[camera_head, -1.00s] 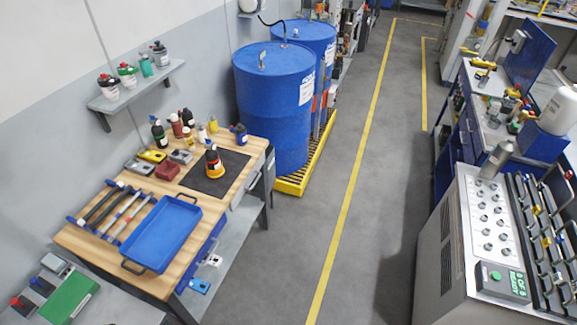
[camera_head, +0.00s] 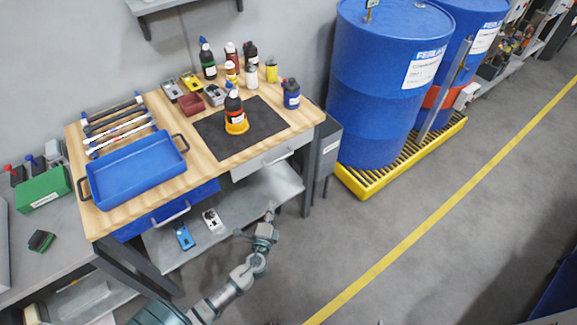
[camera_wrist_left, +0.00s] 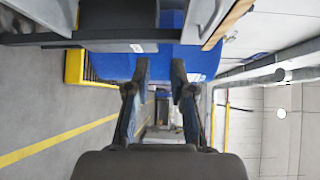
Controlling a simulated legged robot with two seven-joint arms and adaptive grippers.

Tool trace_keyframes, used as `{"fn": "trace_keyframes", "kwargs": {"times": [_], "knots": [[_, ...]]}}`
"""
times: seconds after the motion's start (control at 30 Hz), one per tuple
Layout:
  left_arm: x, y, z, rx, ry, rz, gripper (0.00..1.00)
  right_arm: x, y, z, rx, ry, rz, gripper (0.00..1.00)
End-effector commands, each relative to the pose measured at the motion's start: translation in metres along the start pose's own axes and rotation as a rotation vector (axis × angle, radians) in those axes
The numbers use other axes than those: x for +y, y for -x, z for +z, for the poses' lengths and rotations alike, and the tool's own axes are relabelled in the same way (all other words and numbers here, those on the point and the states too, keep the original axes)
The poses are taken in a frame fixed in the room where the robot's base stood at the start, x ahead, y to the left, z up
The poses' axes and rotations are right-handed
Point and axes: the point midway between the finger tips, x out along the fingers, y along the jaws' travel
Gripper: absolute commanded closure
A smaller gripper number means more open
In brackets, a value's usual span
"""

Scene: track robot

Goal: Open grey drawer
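The grey drawer (camera_head: 272,161) sits under the right part of the wooden workbench top, with a light bar handle on its front. It looks closed. My left gripper (camera_head: 270,212) is below and in front of the drawer, pointing toward the bench and touching nothing that I can see. In the left wrist view its two fingers (camera_wrist_left: 160,75) are apart with nothing between them. A grey panel beside the wooden edge shows at the top of that view; I cannot tell whether it is the drawer. My right gripper is not in view.
A blue drawer (camera_head: 168,212) is left of the grey one. A lower shelf (camera_head: 262,196) holds small devices. A blue tray (camera_head: 135,172), bottles and tools stand on the bench. Blue barrels (camera_head: 390,85) stand on a yellow pallet (camera_head: 385,178) at right. Floor in front is clear.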

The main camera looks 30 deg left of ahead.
Motion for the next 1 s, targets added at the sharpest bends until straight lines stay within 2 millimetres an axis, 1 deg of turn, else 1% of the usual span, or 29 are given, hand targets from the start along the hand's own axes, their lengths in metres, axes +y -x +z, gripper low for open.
{"fn": "trace_keyframes", "kwargs": {"times": [0.03, 0.1, 0.2, 0.27, 0.37, 0.47, 0.7, 0.9, 1.0], "knots": [[-0.009, -0.001, -0.001, -0.004, -0.028, -0.059, 0.77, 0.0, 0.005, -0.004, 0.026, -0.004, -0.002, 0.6], [-0.032, -0.001, -0.002, -0.012, -0.055, -0.127, 0.77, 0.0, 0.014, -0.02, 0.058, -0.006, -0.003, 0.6], [-0.05, -0.002, -0.002, -0.019, -0.073, -0.179, 0.77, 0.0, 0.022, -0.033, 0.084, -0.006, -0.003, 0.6], [-0.057, -0.006, -0.002, -0.022, -0.076, -0.192, 0.77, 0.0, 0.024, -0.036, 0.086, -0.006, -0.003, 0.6], [-0.063, -0.019, -0.002, -0.022, -0.078, -0.197, 0.77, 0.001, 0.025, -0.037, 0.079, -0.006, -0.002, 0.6], [-0.067, -0.039, -0.002, -0.022, -0.08, -0.197, 0.77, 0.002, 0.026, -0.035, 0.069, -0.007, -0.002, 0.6], [-0.077, -0.096, -0.002, -0.022, -0.08, -0.194, 0.77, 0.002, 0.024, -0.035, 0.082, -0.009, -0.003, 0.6], [-0.083, -0.139, -0.001, -0.021, -0.078, -0.192, 0.77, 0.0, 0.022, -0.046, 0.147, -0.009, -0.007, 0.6], [-0.086, -0.154, -0.001, -0.02, -0.077, -0.191, 0.77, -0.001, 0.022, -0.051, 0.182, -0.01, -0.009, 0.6]]}}
